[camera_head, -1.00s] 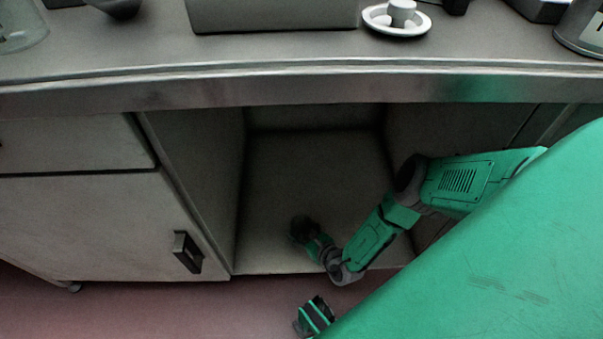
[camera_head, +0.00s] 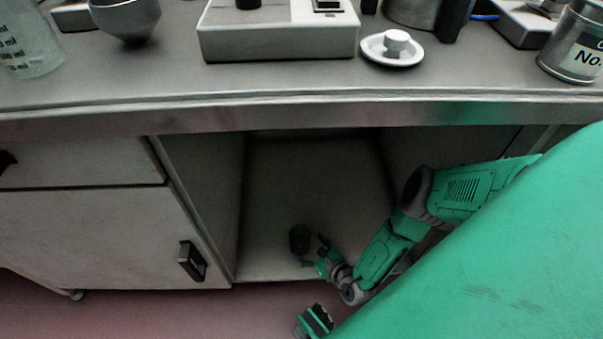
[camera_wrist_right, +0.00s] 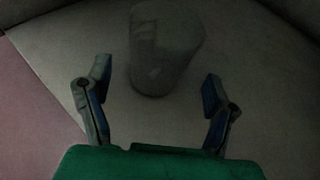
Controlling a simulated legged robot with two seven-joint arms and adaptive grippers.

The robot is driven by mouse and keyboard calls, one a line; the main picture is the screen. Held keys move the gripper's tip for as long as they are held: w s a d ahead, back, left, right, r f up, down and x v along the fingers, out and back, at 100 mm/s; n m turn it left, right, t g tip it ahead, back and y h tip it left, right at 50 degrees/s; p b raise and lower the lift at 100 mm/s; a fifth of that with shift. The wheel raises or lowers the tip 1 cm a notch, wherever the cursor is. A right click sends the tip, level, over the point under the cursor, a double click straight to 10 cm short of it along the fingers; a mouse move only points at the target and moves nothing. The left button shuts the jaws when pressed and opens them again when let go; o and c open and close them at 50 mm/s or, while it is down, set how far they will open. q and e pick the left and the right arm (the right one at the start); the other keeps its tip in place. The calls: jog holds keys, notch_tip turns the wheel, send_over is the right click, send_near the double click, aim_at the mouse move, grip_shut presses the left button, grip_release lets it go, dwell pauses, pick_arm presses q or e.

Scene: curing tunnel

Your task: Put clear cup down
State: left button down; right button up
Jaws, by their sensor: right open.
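The clear cup (camera_head: 300,238) stands in the dark open bay under the counter, on the bay floor (camera_head: 262,262). It is see-through and dim; in the right wrist view the cup (camera_wrist_right: 166,50) appears upright, just beyond the fingertips. My right gripper (camera_head: 318,256) is low in the bay, at the cup's near right side.
The steel counter edge (camera_head: 300,115) runs above my right arm. The bay's left wall (camera_head: 195,190) borders a cabinet with a black handle (camera_head: 192,261). On top are a marked beaker (camera_head: 28,42), a grey box (camera_head: 280,40), a white dish (camera_head: 375,54) and a can (camera_head: 578,48).

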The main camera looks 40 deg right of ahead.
jog(key=p+v, duration=0.2)
jog(key=v, duration=0.4)
jog(key=shift+s+d, duration=0.1)
jog(key=shift+s+r, duration=0.15)
jog(key=shift+s, duration=0.25)
